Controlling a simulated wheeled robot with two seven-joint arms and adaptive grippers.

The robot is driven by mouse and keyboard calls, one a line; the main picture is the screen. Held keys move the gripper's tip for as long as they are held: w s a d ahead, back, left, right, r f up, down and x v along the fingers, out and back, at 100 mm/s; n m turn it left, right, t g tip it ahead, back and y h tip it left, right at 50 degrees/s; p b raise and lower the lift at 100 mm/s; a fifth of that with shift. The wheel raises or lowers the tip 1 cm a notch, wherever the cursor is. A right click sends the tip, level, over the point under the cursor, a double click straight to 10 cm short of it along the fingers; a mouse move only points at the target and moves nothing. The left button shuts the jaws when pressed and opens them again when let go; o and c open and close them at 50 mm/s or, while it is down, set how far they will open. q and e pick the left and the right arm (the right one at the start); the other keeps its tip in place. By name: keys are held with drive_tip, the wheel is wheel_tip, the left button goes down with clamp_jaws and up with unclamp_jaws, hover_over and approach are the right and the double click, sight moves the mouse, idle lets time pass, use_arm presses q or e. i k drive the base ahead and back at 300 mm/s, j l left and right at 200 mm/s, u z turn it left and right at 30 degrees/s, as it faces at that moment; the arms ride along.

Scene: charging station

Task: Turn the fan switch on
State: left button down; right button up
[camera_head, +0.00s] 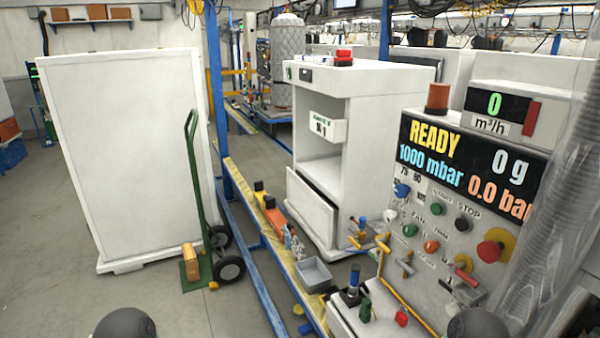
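The control panel (450,262) stands at the right, facing me at a slant. Its display (462,165) reads "READY", "1000 mbar", "0 g" and "0.0 bar". A small label that seems to read "FAN" sits beside a green button (409,230) and above an orange-red button (431,246). A blue knob (401,190) and a pale knob (390,216) are on the panel's left side. I cannot tell which control is the fan switch or what its position is. Neither of my grippers is in view.
A red emergency stop (490,251) and several yellow-handled valves are on the panel. A clear hose (565,230) hangs at the far right. A white cabinet (345,135), green hand truck (200,220) and grey bin (313,275) stand left of it. Floor at lower left is free.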

sight(410, 230)
drive_tip(key=i+j, duration=0.45)
drive_tip(key=i+j+z, duration=0.1)
drive_tip(key=z, duration=0.3)
drive_tip(key=i+j+z, duration=0.1)
drive_tip(key=j+z, duration=0.15)
drive_tip(key=z, duration=0.15)
drive_tip(key=j+z, duration=0.2)
drive_tip(key=z, duration=0.65)
